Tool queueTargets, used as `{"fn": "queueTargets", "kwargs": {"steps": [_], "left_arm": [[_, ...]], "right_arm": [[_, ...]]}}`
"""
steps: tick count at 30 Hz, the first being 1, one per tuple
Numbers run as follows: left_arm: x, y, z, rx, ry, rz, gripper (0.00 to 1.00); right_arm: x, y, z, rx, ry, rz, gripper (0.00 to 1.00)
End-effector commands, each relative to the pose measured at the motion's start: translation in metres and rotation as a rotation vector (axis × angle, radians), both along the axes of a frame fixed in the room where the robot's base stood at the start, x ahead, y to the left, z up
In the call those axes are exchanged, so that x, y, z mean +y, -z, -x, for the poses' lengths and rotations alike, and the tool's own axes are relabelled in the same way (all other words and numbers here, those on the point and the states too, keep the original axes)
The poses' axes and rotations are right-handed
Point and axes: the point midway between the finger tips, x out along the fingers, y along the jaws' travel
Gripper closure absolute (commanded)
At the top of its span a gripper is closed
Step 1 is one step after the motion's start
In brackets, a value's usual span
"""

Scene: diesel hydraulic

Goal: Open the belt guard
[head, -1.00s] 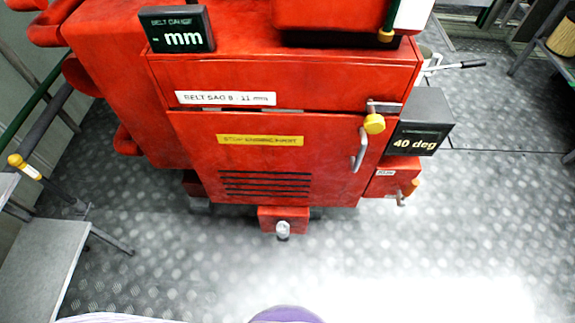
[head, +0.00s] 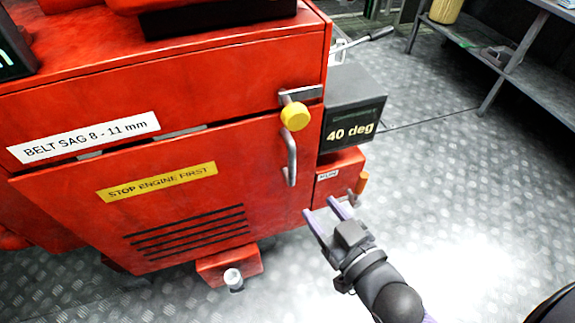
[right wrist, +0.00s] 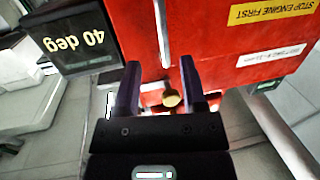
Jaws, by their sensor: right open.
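The belt guard (head: 80,221) is a red panel on the front of the red machine, with a yellow "STOP ENGINE FIRST" label and dark vent slots; it looks closed. Its grey bar handle (head: 291,160) is upright near its right edge, just below a yellow knob (head: 295,116) on a metal latch. My right gripper (head: 322,207) is open and empty, below and right of the handle, apart from it. In the right wrist view the two fingers (right wrist: 158,82) point at the red front, with the handle (right wrist: 162,35) and the yellow knob (right wrist: 171,98) showing between them. My left gripper is not in view.
A dark box reading "40 deg" (head: 355,118) juts out right of the guard. Below it is a small red box (head: 338,178) with a lever. A red block with a pale knob (head: 229,267) sits low in front. A shelf (head: 490,66) stands at right; the floor between is clear.

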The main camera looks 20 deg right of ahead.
Motion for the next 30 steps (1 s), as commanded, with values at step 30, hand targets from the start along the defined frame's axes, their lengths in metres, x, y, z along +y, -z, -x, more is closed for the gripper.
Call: {"fn": "queueTargets", "kwargs": {"steps": [30], "left_arm": [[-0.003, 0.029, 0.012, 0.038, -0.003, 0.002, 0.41]], "right_arm": [[0.026, -0.026, -0.096, -0.075, -0.013, -0.019, 0.66]]}}
